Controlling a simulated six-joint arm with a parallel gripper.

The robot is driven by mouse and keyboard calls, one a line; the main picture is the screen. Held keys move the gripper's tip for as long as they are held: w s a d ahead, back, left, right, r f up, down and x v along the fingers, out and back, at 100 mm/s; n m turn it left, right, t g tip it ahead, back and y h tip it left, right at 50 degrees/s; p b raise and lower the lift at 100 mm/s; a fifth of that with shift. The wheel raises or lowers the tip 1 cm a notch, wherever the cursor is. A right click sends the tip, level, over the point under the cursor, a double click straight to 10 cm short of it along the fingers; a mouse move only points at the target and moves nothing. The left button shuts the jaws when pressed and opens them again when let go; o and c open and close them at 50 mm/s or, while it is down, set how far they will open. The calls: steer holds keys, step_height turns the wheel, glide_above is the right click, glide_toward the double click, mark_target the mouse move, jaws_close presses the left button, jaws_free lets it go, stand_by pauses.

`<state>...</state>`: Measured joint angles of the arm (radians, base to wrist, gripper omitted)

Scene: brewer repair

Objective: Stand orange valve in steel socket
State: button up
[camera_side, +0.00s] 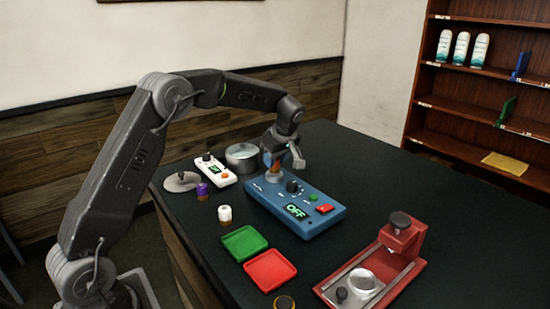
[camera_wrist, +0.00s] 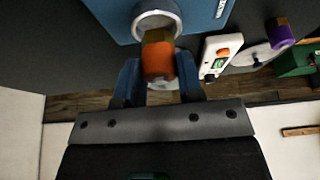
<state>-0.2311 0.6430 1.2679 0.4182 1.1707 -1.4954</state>
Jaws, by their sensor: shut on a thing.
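The orange valve (camera_wrist: 159,64), with a brass-coloured end, is between the two blue fingers of my gripper (camera_wrist: 159,78) in the wrist view. My gripper is shut on it. The brass end overlaps the near edge of the steel socket (camera_wrist: 175,17), a bright ring on the blue machine (camera_wrist: 215,12). I cannot tell whether the end is inside the ring or above it. In the side view my gripper (camera_side: 279,160) is over the far left end of the blue machine (camera_side: 302,205), with a bit of orange showing (camera_side: 267,158). The socket is mostly hidden there.
A white box (camera_side: 214,171), a round metal container (camera_side: 242,156) and a purple-topped part (camera_side: 202,190) stand left of the machine. A white-topped part (camera_side: 225,213), green tray (camera_side: 244,243) and red tray (camera_side: 269,270) are nearer. A red press (camera_side: 397,250) stands front right. The table's right side is clear.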

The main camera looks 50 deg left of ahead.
steer(key=shift+f, duration=0.35)
stand_by(0.3)
steer(key=shift+f, duration=0.25)
steer(key=shift+f, duration=0.4)
stand_by(1.1)
steer(key=o, duration=1.1)
steer(key=shift+c, duration=0.2)
steer(key=shift+o, duration=0.4)
steer(key=o, duration=0.3)
steer(key=shift+o, duration=0.2)
